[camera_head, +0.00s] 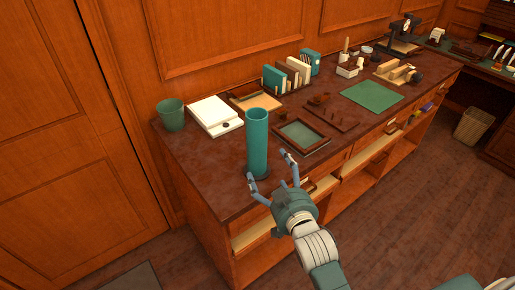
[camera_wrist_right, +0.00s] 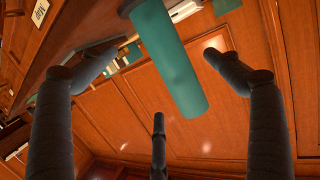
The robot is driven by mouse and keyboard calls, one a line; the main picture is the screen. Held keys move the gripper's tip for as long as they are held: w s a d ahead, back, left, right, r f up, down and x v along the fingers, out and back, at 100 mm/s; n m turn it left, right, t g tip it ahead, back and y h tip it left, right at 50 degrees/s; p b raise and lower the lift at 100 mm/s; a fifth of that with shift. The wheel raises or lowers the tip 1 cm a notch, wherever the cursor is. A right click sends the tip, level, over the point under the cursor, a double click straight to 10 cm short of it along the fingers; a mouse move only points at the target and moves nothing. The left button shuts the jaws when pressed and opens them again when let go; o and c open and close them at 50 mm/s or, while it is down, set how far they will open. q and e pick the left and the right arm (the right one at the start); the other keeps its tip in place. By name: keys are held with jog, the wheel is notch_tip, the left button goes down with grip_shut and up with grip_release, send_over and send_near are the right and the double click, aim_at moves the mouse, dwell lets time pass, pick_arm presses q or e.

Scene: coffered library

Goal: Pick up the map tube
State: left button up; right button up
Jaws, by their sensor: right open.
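The map tube (camera_head: 257,142) is a tall teal cylinder standing upright near the front left edge of the dark counter. My right gripper (camera_head: 270,166) is open, with its fingers spread close to the lower part of the tube, on its front right side. In the right wrist view the tube (camera_wrist_right: 170,60) shows between the spread fingers of the gripper (camera_wrist_right: 150,85). Nothing is held, and I cannot tell whether a finger touches the tube. My left gripper is not in view.
On the counter (camera_head: 205,180), a green cup (camera_head: 171,114) and a white box (camera_head: 215,115) stand left of the tube. A framed tray (camera_head: 302,135) lies close on its right. Books (camera_head: 287,75) and a green mat (camera_head: 371,96) are farther back. Open shelves (camera_head: 250,236) are below.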

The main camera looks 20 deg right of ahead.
jog(key=t, duration=0.2)
send_near(263, 135)
jog(key=w, duration=0.5)
jog(key=w+p, duration=0.1)
jog(key=w, duration=0.1)
jog(key=shift+w+d+f, duration=0.15)
jog(key=shift+w+f, duration=0.1)
jog(key=shift+w, duration=0.05)
jog(key=shift+w+r+p, duration=0.15)
jog(key=shift+w+p, duration=0.25)
jog(key=shift+w, duration=0.15)
jog(key=w+p, duration=0.1)
jog(key=w, duration=0.3)
jog(key=shift+w, duration=0.3)
jog(key=shift+s, duration=0.1)
jog(key=c, duration=1.6)
jog(key=shift+c, duration=0.9)
jog(key=shift+c, duration=0.2)
